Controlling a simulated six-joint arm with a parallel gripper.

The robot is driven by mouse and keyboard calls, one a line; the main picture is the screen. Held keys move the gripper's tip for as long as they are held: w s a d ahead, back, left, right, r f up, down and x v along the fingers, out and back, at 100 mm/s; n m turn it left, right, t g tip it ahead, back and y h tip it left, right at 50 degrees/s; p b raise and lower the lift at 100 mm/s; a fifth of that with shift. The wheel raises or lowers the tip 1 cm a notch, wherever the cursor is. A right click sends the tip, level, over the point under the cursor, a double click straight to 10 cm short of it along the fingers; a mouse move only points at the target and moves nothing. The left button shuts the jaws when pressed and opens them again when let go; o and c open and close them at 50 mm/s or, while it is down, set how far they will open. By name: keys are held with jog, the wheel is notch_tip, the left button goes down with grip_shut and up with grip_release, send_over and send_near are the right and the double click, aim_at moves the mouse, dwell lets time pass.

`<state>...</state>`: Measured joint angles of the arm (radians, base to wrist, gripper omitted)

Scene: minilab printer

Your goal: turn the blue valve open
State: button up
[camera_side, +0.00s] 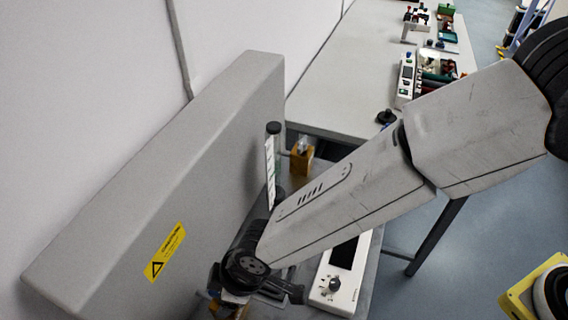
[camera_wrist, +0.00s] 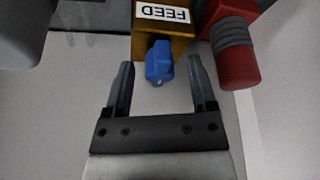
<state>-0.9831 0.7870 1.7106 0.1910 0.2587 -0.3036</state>
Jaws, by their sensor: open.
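The blue valve (camera_wrist: 158,63) shows in the wrist view as a small blue knob on the front of an orange-brown block (camera_wrist: 163,38) with a white FEED label. My gripper (camera_wrist: 162,78) is open, with one dark finger on each side of the valve. I see a gap between the valve and each finger, so neither looks to be touching it. In the side view my gripper (camera_side: 280,290) is low beside the grey panel, and my arm hides most of it. The valve cannot be made out in the side view.
A red cylinder with a grey band (camera_wrist: 235,55) stands close to the right finger. A large grey panel (camera_side: 165,190) with a yellow warning label rises at the left. A white control box (camera_side: 338,280) stands right of my gripper. A long table (camera_side: 350,75) extends behind.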

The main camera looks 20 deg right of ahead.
jog(key=shift+n+g+y, duration=0.3)
jog(key=shift+n+g, duration=0.3)
jog(key=shift+n, duration=1)
jog(key=shift+w+n+g, duration=0.1)
jog(key=shift+n+g, duration=0.2)
jog(key=shift+n, duration=0.6)
jog(key=shift+d+r, duration=0.1)
jog(key=shift+r, duration=0.1)
jog(key=v, duration=0.8)
jog(key=w+d+m, duration=0.2)
jog(key=d+m, duration=0.1)
jog(key=d, duration=0.5)
jog(key=w+d+r+m+t+h, duration=0.1)
jog(key=w+d+m, duration=0.1)
jog(key=d, duration=0.6)
jog(key=w+d+m+t+h, duration=0.1)
jog(key=d+m, duration=0.3)
jog(key=d, duration=0.5)
jog(key=shift+w+r+m, duration=0.15)
jog(key=shift+w+m, duration=0.15)
jog(key=shift+w, duration=0.25)
jog(key=shift+a, duration=0.1)
